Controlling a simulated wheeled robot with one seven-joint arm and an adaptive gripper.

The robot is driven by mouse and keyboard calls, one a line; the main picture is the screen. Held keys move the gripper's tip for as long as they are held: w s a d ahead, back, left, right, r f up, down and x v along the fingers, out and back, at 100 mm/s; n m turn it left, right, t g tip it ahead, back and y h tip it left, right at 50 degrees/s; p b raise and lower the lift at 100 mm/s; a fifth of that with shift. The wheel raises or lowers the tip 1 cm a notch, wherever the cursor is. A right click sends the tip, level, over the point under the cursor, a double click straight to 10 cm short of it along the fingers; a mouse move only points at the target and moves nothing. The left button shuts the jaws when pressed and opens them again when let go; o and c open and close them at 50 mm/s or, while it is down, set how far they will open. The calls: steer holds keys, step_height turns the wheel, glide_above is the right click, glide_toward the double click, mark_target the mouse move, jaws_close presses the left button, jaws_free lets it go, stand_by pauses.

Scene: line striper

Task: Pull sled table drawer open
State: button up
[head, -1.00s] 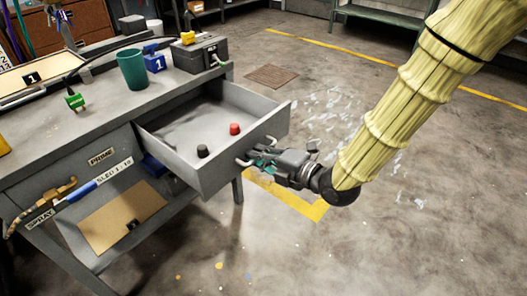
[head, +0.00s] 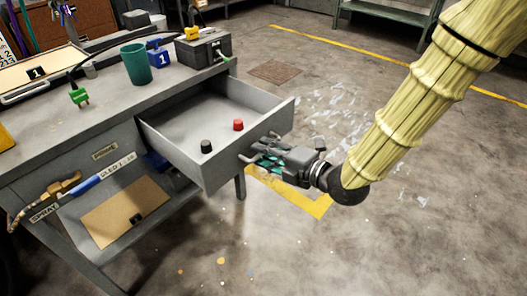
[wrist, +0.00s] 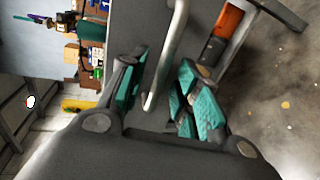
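The grey sled table drawer (head: 215,165) stands pulled well out of the bench, with its inside showing. Its pale bar handle (head: 251,157) is on the front face, and it also shows in the wrist view (wrist: 172,50). My gripper (head: 263,157) is at the drawer front beside the handle. In the wrist view its teal finger pads (wrist: 165,88) are spread apart. The handle lies between them, with visible gaps on both sides, so the gripper looks open and not clamped.
A black knob (head: 206,146) and a red knob (head: 238,125) lie in the drawer. The floor (head: 390,240) to the right is clear.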

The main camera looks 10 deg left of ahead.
steer(key=v, duration=1.1)
steer(key=s+d+f+m+h, duration=0.1)
steer(key=d+f+m+h, duration=0.25)
steer(key=f+m, duration=0.4)
steer(key=s+d+f+m+g+h, duration=0.15)
steer(key=d+f+m, duration=0.25)
steer(key=f, duration=0.6)
steer(key=s+d+f+m+t+h, duration=0.1)
steer(key=d+f+m+h, duration=0.3)
steer(key=f, duration=0.5)
steer(key=s+d+f+m+g+h, duration=0.2)
steer(key=s+d+f+m+g, duration=0.1)
steer(key=s+d+f+m, duration=0.6)
steer(key=s+d+f+m+g+h, duration=0.3)
steer(key=s+d+f+m, duration=0.3)
steer(key=s, duration=0.5)
step_height(320, 180, up, 25)
steer(key=p, duration=2.6)
steer(key=shift+a+m, duration=0.35)
steer(key=shift+a, duration=0.15)
